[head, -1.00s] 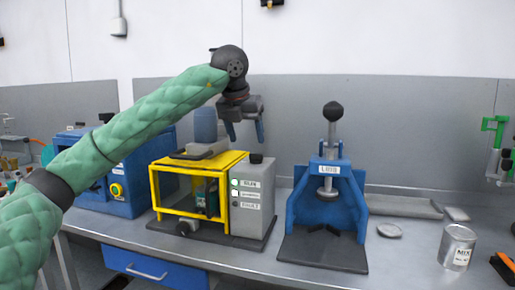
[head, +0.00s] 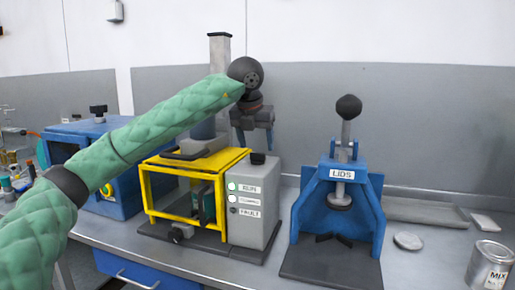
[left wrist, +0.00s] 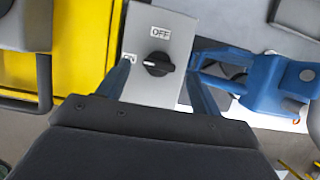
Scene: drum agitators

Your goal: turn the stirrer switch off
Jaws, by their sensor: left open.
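The stirrer switch is a black knob (left wrist: 158,64) on top of a grey control box (head: 252,205). In the left wrist view its plate reads OFF at the top and a partly covered ON at the left; the knob's white mark points left, toward ON. In the head view the knob (head: 258,158) shows small and dark. My left gripper (head: 253,146) is open just above the box. In the left wrist view its blue fingers (left wrist: 158,85) lie on either side of the knob, seemingly apart from it. My right gripper is not in view.
A yellow-framed agitator (head: 190,190) adjoins the box on the left, with a tall grey column (head: 220,55) behind my arm. A blue lid press (head: 338,200) stands close on the right.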

